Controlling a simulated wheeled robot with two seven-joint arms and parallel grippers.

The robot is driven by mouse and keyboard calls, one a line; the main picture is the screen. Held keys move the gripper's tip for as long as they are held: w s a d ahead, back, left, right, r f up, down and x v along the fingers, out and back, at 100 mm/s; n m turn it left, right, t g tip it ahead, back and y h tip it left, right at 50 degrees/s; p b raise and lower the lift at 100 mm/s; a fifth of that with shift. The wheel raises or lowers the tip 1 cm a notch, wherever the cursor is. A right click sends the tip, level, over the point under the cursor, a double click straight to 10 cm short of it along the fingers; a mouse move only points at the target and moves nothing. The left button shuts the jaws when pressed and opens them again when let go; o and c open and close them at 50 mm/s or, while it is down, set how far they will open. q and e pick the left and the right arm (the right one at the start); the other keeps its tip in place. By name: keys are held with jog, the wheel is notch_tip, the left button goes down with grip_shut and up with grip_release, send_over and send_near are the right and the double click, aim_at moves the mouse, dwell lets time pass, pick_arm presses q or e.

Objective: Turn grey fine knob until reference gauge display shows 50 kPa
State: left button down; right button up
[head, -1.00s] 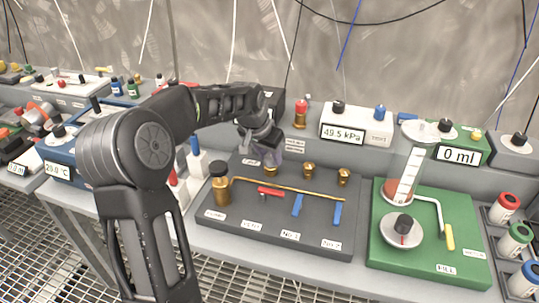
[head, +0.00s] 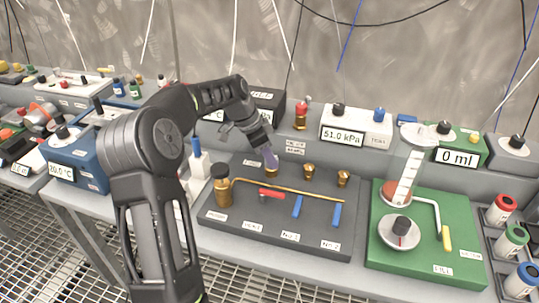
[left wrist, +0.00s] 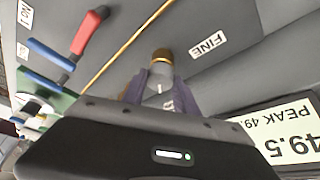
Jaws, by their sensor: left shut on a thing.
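My left gripper (head: 270,158) reaches down over the dark panel (head: 325,242) from above. Its purple-grey fingers are shut on the fine knob, mostly hidden in the head view, with brass (head: 271,172) showing below the fingertips. In the left wrist view the knob (left wrist: 161,58) sits between the fingers beside a FINE label (left wrist: 208,44). The white gauge box display (head: 342,136) reads 51.0 kPa. In the left wrist view an upside-down display (left wrist: 285,140) reads 49.5 with a PEAK line, partly cut off. My right gripper is not in view.
The panel carries a red lever (head: 271,193), two blue levers (head: 297,206) and a brass pipe. A green base (head: 425,262) with a glass cylinder stands to the right; its display (head: 457,157) reads 0 ml. A black box (head: 268,100) stands behind my gripper.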

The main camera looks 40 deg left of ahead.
pick_arm(q)
jog(key=shift+m+g, duration=0.3)
jog(key=shift+m, duration=0.6)
jog(key=shift+h, duration=0.3)
jog(key=c, duration=0.9)
grip_release()
jog(key=shift+c, duration=0.2)
jog(key=v, duration=0.8)
jog(key=shift+w, duration=0.1)
